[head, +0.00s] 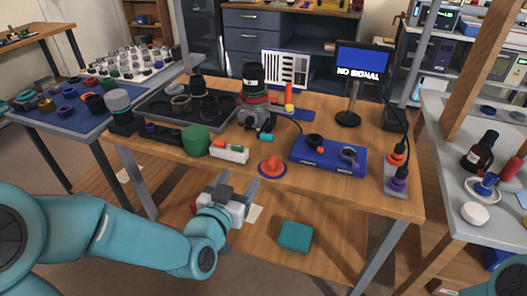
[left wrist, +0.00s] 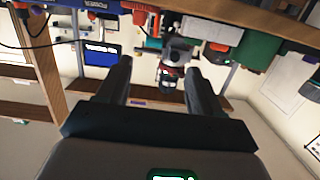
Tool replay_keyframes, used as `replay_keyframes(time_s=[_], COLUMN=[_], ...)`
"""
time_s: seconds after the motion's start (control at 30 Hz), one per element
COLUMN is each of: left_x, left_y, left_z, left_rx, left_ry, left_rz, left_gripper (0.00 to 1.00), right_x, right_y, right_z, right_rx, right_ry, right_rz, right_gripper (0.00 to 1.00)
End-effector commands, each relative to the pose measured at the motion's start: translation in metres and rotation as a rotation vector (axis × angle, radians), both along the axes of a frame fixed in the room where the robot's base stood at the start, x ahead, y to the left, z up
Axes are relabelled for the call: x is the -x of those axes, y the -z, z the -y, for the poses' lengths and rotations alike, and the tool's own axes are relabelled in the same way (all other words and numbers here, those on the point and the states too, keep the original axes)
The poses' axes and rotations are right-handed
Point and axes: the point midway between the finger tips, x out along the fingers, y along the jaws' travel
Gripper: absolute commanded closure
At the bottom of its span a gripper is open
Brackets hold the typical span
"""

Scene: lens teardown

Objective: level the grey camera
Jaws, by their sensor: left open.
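A grey device that looks like the camera (head: 258,118) stands near the middle of the wooden table, with a black lens with green and red rings (head: 253,80) pointing up from it. I cannot tell whether it is level. In the left wrist view, which is upside down, the grey body (left wrist: 179,53) shows beyond my fingers. My left gripper (head: 238,186) is open and empty in front of the table's front edge, well short of the camera. Its two dark fingers (left wrist: 158,78) are spread apart in the left wrist view. My right gripper is not in view.
A green cylinder (head: 196,140), a white box (head: 230,152), a red button on a blue disc (head: 271,167) and a blue device (head: 328,156) line the front of the wooden table (head: 380,199). A monitor (head: 360,61) stands behind. A teal block (head: 296,236) lies low in front.

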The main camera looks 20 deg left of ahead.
Motion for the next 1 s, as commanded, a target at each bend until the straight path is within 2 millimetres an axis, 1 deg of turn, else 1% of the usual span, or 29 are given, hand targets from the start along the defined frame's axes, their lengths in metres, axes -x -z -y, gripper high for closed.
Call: replay_keyframes(time_s=[0.03, 0.2, 0.37, 0.43, 0.53, 0.67, 0.73, 1.0], left_x=[0.002, 0.010, 0.013, 0.013, 0.007, -0.015, -0.032, -0.099], left_y=[0.007, 0.000, -0.001, 0.000, -0.001, -0.002, 0.000, 0.000], left_z=[0.000, 0.002, 0.005, 0.006, 0.007, 0.007, 0.007, 0.009], left_rx=[0.002, 0.006, 0.010, 0.010, 0.011, 0.010, 0.010, 0.011], left_ry=[0.001, 0.004, 0.012, 0.015, 0.016, 0.016, 0.016, 0.016], left_rz=[0.029, 0.102, 0.132, 0.134, 0.135, 0.133, 0.135, 0.134], left_gripper=[0.34, 0.34, 0.34, 0.34, 0.34, 0.34, 0.34, 0.34], right_x=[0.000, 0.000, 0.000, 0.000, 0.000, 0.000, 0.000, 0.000], right_y=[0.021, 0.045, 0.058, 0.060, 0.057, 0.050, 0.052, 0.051], right_z=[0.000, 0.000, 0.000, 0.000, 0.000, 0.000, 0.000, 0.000], right_rx=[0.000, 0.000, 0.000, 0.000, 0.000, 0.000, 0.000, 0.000], right_ry=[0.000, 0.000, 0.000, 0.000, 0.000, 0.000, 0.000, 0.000], right_rz=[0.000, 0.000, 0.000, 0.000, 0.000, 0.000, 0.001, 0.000], right_gripper=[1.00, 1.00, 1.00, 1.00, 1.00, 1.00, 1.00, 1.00])
